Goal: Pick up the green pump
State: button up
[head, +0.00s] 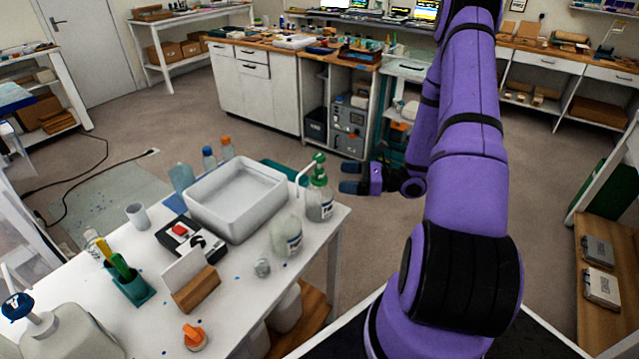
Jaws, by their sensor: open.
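The green pump (319,170) sits on top of a clear bottle (320,204) at the right corner of the white table, its pale spout pointing left. My gripper (342,178) is just right of the pump in the head view, at about the same height in the picture. Its two dark fingertips point left toward the pump and are parted, with nothing between them. I cannot tell from this one view how far apart in depth the fingers and the pump are.
The white table (150,315) holds a white tray (195,220), another bottle (287,238) near the pump, a black device (168,240), a green holder (136,290) and a large jug (60,330). Floor (385,235) is open to the right.

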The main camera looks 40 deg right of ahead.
aim_at(324, 175)
jog(key=shift+x, duration=3.95)
jog(key=c, duration=1.1)
